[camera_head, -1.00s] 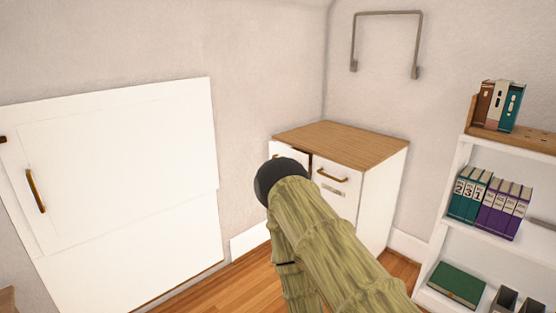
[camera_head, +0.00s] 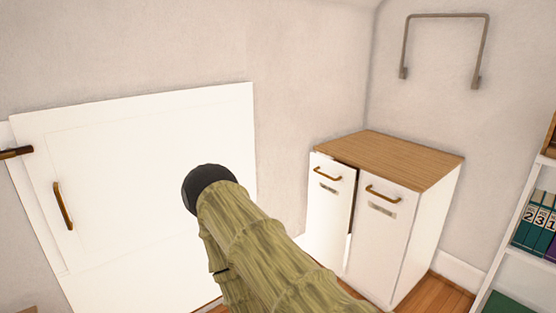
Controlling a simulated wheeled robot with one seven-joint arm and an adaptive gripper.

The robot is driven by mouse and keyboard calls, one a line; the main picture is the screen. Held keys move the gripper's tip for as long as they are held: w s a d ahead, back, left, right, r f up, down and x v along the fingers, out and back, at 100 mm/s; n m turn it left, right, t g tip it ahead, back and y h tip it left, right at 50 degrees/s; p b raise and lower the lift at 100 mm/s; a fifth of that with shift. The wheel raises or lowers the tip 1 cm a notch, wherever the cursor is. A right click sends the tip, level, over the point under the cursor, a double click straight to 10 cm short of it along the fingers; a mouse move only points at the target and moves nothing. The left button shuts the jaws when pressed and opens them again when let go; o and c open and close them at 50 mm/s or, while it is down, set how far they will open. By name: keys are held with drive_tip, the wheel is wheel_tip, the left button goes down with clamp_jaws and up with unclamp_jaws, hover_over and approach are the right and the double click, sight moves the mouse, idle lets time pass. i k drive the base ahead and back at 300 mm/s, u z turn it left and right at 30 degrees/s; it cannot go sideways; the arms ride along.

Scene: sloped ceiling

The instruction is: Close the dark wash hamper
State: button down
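A white cabinet (camera_head: 432,225) with a wooden top stands in the corner, right of centre in the head view. It has two front panels side by side, each with a brass-coloured handle and a small label too small to read. The left front panel (camera_head: 328,215) stands slightly out, with a dark gap along its top and right edge. The right front panel (camera_head: 380,240) looks flush. I cannot tell from the labels which is the dark wash hamper. My arm, green-brown with a black rounded end, crosses the lower middle. My gripper is not seen.
A white wall panel door (camera_head: 150,180) with a brass handle fills the left. A dark bar-like piece (camera_head: 15,152) shows at the left edge. A metal rail (camera_head: 445,15) is on the wall above the cabinet. A bookshelf (camera_head: 530,255) stands at the right edge.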

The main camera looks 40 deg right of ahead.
sight(332, 186)
drive_tip(key=z, duration=0.2)
drive_tip(key=i, duration=0.85)
drive_tip(key=z, duration=0.5)
